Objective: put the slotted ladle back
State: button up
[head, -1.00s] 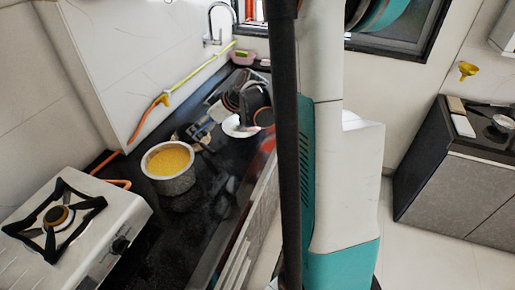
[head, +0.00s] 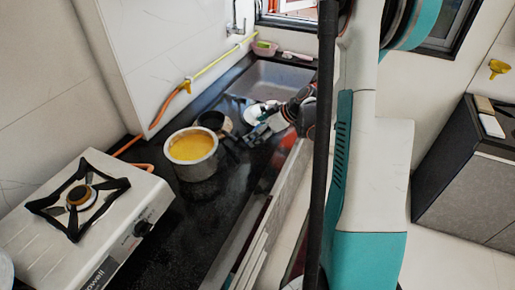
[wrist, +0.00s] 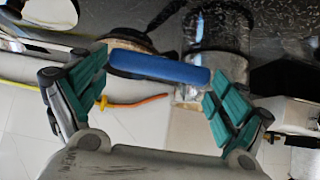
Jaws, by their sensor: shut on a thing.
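My gripper (wrist: 160,72) fills the lower part of the wrist view, its teal-padded fingers on either side of a blue bar (wrist: 160,67). The bar lies across between the pads and looks like the handle of the slotted ladle. I cannot make out the ladle's slotted head in either view. In the head view my gripper (head: 263,128) is small and partly dark, above the counter to the right of the steel pot (head: 196,170). What it holds is too small to tell there.
The pot with yellow contents (head: 192,146) stands beside the white stove (head: 110,222). A black pan (head: 213,121) sits behind it. A white plate (head: 253,114) and the sink (head: 272,85) lie near my gripper. A yellow-orange hose (head: 205,72) runs along the wall.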

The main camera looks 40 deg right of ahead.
notch_tip(320, 180, down, 7)
jog(key=shift+r+b, duration=0.15)
jog(key=shift+b, duration=0.85)
jog(key=shift+r, duration=0.1)
jog(key=shift+f+b, duration=0.45)
jog(key=shift+f, duration=0.15)
jog(key=o, duration=1.1)
